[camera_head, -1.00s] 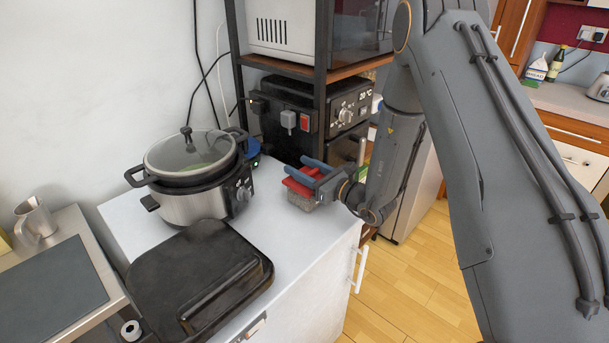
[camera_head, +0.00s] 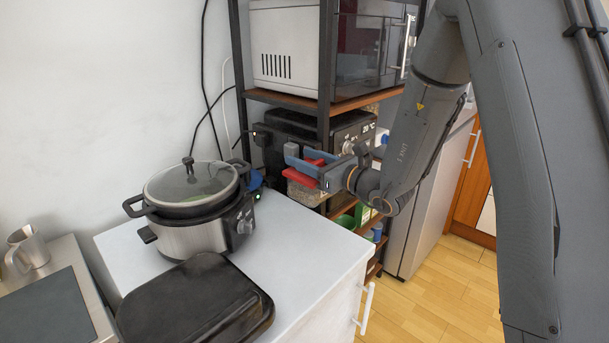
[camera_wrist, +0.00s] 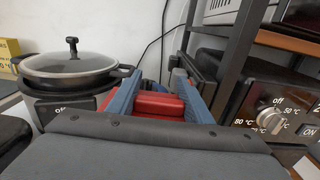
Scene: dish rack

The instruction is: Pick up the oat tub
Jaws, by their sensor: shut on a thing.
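The oat tub (camera_head: 304,190) is a small clear container with a red lid and pale contents. My gripper (camera_head: 305,165) is shut on it, with the blue-grey fingers on either side of the red lid. The tub is held up above the back right part of the white counter, in front of the shelf rack. In the wrist view the red lid of the oat tub (camera_wrist: 159,104) shows between the fingers of my gripper (camera_wrist: 160,95). The tub's lower part is hidden there.
A slow cooker with a glass lid (camera_head: 192,215) stands on the white counter (camera_head: 300,265), left of the tub. A black appliance (camera_head: 195,300) lies in front. The shelf rack (camera_head: 325,100), with a microwave (camera_head: 290,50) and an oven (camera_head: 345,130), is close behind my gripper.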

